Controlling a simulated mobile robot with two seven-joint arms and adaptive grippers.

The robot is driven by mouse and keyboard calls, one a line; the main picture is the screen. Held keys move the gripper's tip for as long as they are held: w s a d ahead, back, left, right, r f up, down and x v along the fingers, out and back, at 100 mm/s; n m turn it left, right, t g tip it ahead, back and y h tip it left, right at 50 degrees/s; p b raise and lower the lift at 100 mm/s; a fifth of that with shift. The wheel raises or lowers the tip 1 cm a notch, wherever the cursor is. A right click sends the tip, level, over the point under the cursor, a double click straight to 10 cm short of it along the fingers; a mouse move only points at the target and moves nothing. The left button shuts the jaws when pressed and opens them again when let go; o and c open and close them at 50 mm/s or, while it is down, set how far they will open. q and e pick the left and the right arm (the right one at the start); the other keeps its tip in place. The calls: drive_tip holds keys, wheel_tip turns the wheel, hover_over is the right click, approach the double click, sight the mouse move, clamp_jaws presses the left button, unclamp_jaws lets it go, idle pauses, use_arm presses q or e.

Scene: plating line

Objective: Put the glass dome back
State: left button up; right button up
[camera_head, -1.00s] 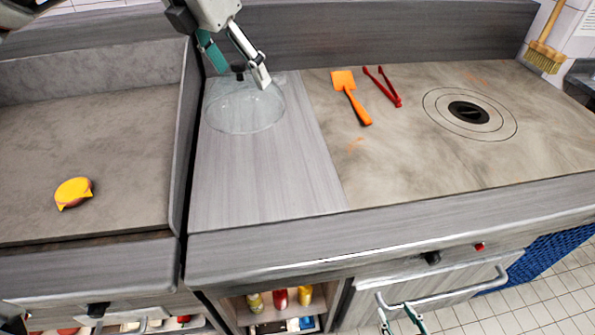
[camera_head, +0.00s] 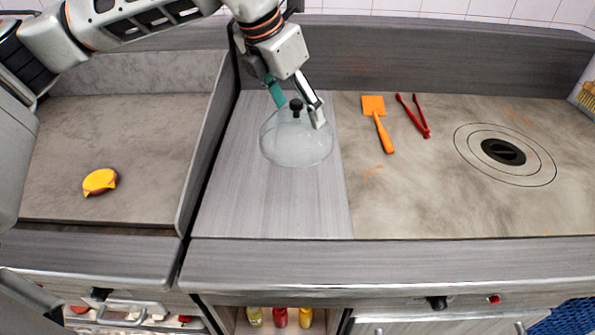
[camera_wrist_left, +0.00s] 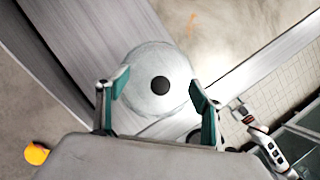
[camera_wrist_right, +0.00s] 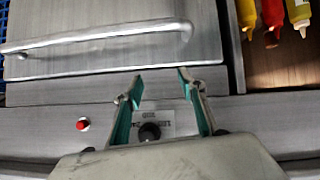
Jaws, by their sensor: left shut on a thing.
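The clear glass dome (camera_head: 297,148) with a black knob (camera_head: 296,104) is over the right part of the grey wood counter, by the griddle's edge. I cannot tell whether its rim touches the counter. My left gripper (camera_head: 299,100) is shut on the dome, its teal-padded fingers on either side of the knob. In the left wrist view the dome (camera_wrist_left: 150,58) lies between and beyond the fingers (camera_wrist_left: 158,90). My right gripper (camera_wrist_right: 161,83) is open and empty before the counter's front panel; it is outside the head view.
A cheese-topped patty (camera_head: 100,182) lies on the left cooking surface, behind a raised divider (camera_head: 205,150). An orange spatula (camera_head: 379,125) and red tongs (camera_head: 414,115) lie on the right griddle, near a round burner ring (camera_head: 503,152). The front of the wood counter (camera_head: 270,205) is clear. Bottles (camera_head: 280,317) stand below.

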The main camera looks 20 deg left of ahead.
use_arm(q)
wheel_tip(320, 180, down, 15)
drive_tip(key=shift+r+p, duration=0.2)
drive_tip(key=shift+p, duration=0.45)
drive_tip(key=shift+f, duration=0.3)
drive_tip(key=shift+f, duration=0.15)
drive_tip(key=o, duration=2)
